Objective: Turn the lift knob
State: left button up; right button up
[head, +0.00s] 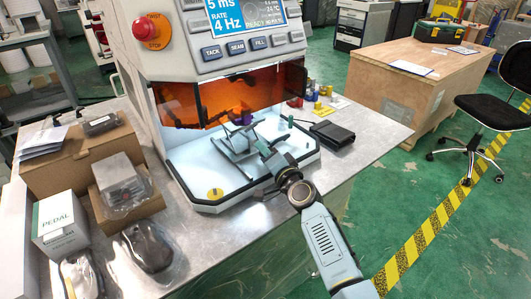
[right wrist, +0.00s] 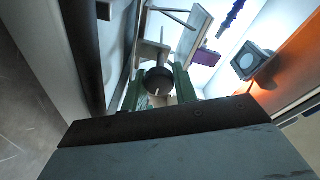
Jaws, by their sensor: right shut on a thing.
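The lift knob (right wrist: 160,79) is a dark round knob with a pale mark line, seen in the right wrist view. My right gripper (head: 264,148) reaches into the machine's open chamber from the front right. Its two green fingers (right wrist: 184,84) stand on either side of the knob and are shut on it. In the head view the knob is hidden or too small to make out. The small metal lift stand (head: 238,146) with its plates is just left of the gripper on the white chamber floor. My left gripper does not show.
The machine (head: 215,60) has an orange window (head: 200,103) above the chamber. A black pad (head: 332,135) lies to the right on the metal table. Boxes, a pedal box (head: 62,224) and a black mouse-shaped item (head: 146,248) crowd the left.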

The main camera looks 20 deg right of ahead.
jog(key=shift+f+n+b, duration=0.15)
jog(key=shift+n+b, duration=0.2)
jog(key=shift+n, duration=0.05)
jog(key=n+b, duration=0.1)
jog(key=n, duration=0.1)
jog(key=shift+n+t, duration=0.3)
jog(key=shift+n, duration=0.1)
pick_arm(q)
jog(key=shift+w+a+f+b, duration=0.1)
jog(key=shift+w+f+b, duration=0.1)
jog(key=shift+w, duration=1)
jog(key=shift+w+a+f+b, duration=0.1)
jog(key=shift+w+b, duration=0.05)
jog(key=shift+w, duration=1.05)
pick_arm(e)
jog(key=shift+n, duration=0.6)
jog(key=o, duration=0.7)
